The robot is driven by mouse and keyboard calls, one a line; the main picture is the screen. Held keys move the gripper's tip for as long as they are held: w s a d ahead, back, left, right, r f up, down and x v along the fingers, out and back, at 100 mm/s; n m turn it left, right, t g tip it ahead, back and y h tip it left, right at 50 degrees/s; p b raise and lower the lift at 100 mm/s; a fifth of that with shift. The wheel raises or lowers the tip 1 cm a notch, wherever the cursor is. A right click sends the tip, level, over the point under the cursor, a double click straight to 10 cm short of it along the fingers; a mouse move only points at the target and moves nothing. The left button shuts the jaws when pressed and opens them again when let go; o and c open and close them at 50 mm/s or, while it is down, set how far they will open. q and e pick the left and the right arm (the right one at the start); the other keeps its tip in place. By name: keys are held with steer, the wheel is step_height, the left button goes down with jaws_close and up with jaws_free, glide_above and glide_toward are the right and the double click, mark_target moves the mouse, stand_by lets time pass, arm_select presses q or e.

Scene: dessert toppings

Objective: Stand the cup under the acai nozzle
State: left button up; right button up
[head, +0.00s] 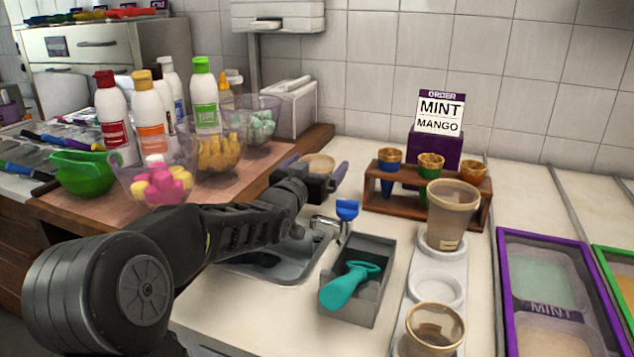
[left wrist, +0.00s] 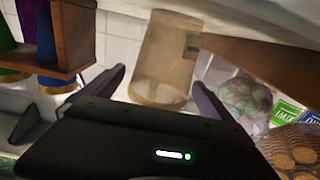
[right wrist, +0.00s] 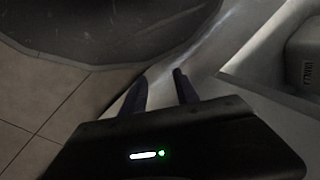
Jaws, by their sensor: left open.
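A translucent brown cup (left wrist: 165,60) stands between the fingers of my left gripper in the left wrist view, with a gap on each side. In the head view only its rim (head: 318,161) shows behind my left gripper (head: 315,172), which is open around it. A white machine (head: 278,14) on a column stands at the back wall; a small dark part is under its head, and I cannot tell if it is the acai nozzle. My right gripper (right wrist: 162,76) has its fingers a little apart, with nothing between them, over the floor beside a counter.
Two more brown cups stand in a white holder, one behind (head: 453,212) and one in front (head: 435,326). A wooden rack (head: 425,203) with small cones is near the cup. A grey tray (head: 357,312) holds a teal scoop (head: 348,285). Bowls and bottles crowd the left.

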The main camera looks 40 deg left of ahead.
stand_by(0.3)
arm_select(q)
steer(key=c, duration=1.5)
step_height(320, 180, up, 10)
steer(key=shift+r+p, duration=0.1)
steer(key=shift+p, duration=1.1)
steer(key=shift+c, duration=0.2)
